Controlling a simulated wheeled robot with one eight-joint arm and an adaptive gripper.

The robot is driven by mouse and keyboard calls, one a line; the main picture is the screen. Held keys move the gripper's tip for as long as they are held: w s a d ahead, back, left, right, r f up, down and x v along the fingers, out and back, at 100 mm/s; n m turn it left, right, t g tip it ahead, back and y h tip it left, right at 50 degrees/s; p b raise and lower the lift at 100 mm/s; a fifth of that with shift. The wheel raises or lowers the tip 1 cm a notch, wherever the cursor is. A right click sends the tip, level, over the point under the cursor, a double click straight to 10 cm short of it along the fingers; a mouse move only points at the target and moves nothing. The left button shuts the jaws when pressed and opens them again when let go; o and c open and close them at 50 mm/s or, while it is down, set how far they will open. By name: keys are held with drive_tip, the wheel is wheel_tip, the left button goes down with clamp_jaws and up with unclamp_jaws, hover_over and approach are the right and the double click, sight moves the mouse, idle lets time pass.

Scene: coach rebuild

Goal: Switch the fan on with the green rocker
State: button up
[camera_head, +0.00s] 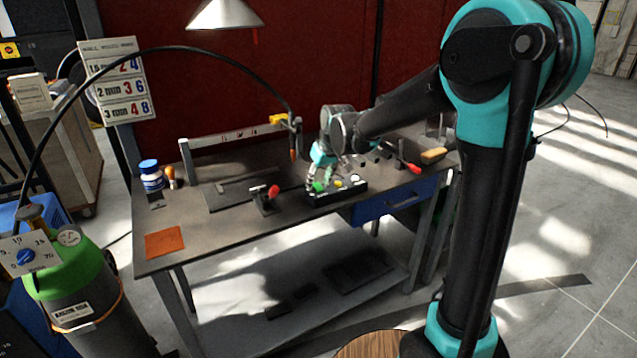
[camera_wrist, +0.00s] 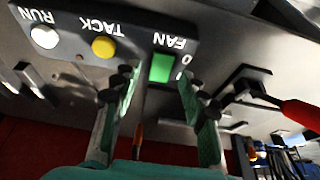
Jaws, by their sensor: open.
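The green fan rocker (camera_head: 319,187) is at the left end of a black control box (camera_head: 342,195) on the front of the bench. In the wrist view the green rocker (camera_wrist: 162,66) sits beside the upside-down word FAN, on the box panel (camera_wrist: 135,32). My gripper (camera_head: 312,177) is above that end of the box. In the wrist view my gripper (camera_wrist: 158,84) is open and empty, with one finger either side of the rocker in the picture. I cannot tell whether a fingertip touches the panel or which way the rocker is tipped.
A yellow TACK button (camera_wrist: 103,47) and a white RUN button (camera_wrist: 44,37) share the panel. A red-handled clamp (camera_head: 266,197) stands just left of the box. A torch on a hose (camera_head: 293,140) hangs behind. An orange cloth (camera_head: 164,242) lies at the front left; bench around it is clear.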

drive_tip(key=shift+w+a+f, duration=0.1)
drive_tip(key=shift+f, duration=0.35)
clamp_jaws()
drive_tip(key=shift+w+a+g+h, duration=0.3)
drive_tip(key=shift+g+h, duration=0.3)
drive_tip(key=shift+g, duration=0.3)
drive_tip(key=shift+w+g+h, duration=0.2)
drive_tip(key=shift+g+h, duration=0.7)
drive_tip(key=shift+g, duration=0.3)
unclamp_jaws()
drive_tip(key=shift+r, duration=0.15)
